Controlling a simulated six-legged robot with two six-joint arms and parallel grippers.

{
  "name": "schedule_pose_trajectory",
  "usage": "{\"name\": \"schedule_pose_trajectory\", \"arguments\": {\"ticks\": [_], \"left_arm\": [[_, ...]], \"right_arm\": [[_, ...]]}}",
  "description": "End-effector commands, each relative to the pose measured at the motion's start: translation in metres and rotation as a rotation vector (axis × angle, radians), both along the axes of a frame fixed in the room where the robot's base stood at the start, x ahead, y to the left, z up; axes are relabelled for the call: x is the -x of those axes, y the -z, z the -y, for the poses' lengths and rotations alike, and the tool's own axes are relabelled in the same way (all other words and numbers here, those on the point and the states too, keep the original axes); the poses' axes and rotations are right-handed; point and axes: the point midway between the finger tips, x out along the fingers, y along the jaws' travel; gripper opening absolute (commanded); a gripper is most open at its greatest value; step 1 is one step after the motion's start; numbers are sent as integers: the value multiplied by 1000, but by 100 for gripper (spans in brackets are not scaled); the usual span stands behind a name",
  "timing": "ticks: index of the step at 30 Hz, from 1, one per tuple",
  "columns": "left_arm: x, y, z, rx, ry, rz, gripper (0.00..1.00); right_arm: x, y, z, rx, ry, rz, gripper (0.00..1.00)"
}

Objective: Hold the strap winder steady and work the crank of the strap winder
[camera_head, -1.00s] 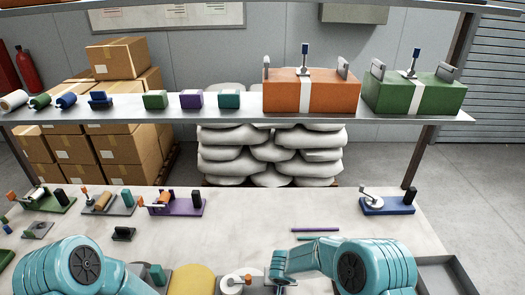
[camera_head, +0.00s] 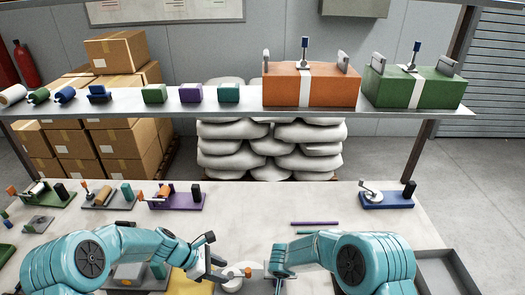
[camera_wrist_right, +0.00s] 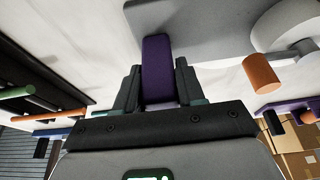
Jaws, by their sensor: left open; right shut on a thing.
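The strap winder stands at the front middle of the table; in the head view its pale round crank disc (camera_head: 232,285) and orange crank knob (camera_head: 247,271) show. In the right wrist view its grey base (camera_wrist_right: 205,22), purple post (camera_wrist_right: 157,70) and orange knob (camera_wrist_right: 260,74) show. My right gripper (camera_wrist_right: 157,88) is shut on the purple post. My left gripper (camera_head: 222,268) is open and empty, just left of the crank disc and apart from the knob. The lower part of the winder is cut off by the head view's bottom edge.
Other small winders stand behind: a purple one (camera_head: 180,204) at left and a blue one (camera_head: 377,203) at right. A purple rod (camera_head: 314,224) lies behind my right arm. A grey tray (camera_head: 447,258) is at right. A loaded shelf (camera_head: 330,115) spans the back.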

Motion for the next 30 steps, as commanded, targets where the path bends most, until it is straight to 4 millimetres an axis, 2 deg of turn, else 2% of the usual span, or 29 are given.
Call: {"name": "schedule_pose_trajectory", "arguments": {"ticks": [3, 9, 21, 22, 26, 30], "left_arm": [[-1, 15, 12, 0, 3, -3, 45], [-4, 31, 26, -1, 3, -2, 45], [-5, 36, 30, -1, 1, 0, 45], [-5, 36, 30, -1, 1, 0, 42], [-5, 36, 30, 0, 3, -2, 0], [-4, 37, 30, 1, 4, -3, 0]], "right_arm": [[0, 1, 0, 0, 1, -1, 0], [0, 1, 0, 0, 0, -1, 0], [0, 1, 0, 0, 0, -1, 0], [0, 1, 0, 0, 0, -1, 0], [0, 0, 0, 0, 1, -1, 0], [0, 1, 0, -1, 3, 0, 0]]}}
